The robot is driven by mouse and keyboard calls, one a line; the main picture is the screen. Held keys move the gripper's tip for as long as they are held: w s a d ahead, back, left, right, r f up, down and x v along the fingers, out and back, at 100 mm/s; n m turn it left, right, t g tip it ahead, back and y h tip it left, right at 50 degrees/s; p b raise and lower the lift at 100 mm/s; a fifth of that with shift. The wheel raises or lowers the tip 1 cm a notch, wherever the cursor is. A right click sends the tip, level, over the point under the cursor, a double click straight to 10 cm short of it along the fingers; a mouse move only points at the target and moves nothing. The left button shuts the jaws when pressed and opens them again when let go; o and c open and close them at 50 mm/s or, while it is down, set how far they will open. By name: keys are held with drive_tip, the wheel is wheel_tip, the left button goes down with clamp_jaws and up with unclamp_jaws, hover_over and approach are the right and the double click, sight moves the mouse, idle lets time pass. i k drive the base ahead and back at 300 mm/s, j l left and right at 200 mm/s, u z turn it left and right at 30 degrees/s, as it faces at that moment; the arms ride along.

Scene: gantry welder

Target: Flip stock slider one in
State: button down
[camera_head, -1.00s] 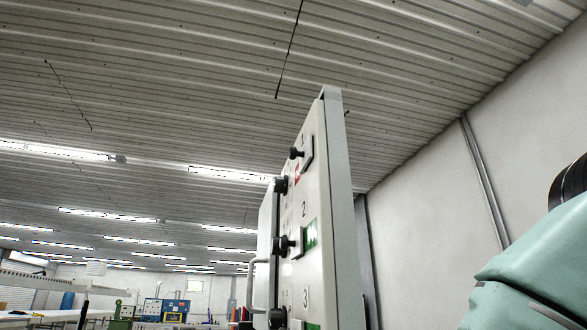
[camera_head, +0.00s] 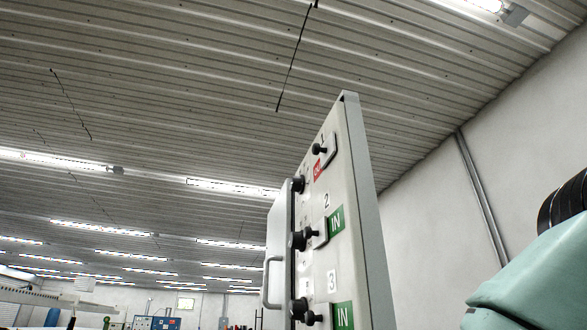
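The panel (camera_head: 350,170) stands upright in the middle right and is seen at a slant. Slider one (camera_head: 318,149) is at its top, a black knob on a light plate beside the number 1, with a red label below left of it. Slider two (camera_head: 318,234) sits lower, with a green IN label (camera_head: 336,219) to its right. Slider three (camera_head: 312,317) is at the bottom edge, also with a green IN label (camera_head: 344,315). My gripper is not in view; only a green and black part of my arm shows at the right edge.
More black knobs (camera_head: 298,184) stick out along the panel's left side. A grey handle (camera_head: 270,282) is on a door-like plate at the left. A white wall (camera_head: 420,230) is behind on the right. The space between panel and my arm looks clear.

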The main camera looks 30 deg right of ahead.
sight(327, 152)
drive_tip(key=i+j, duration=0.1)
drive_tip(key=j, duration=0.35)
drive_tip(key=i+j, duration=0.1)
drive_tip(key=j, duration=0.3)
drive_tip(key=i+j, duration=0.1)
drive_tip(key=j, duration=0.35)
drive_tip(key=i+j, duration=0.1)
drive_tip(key=j, duration=0.3)
drive_tip(key=i+j, duration=0.15)
drive_tip(key=j, duration=0.3)
drive_tip(key=i+j, duration=0.1)
drive_tip(key=j, duration=0.3)
drive_tip(key=i+j, duration=0.1)
drive_tip(key=j, duration=0.35)
drive_tip(key=z, duration=3.35)
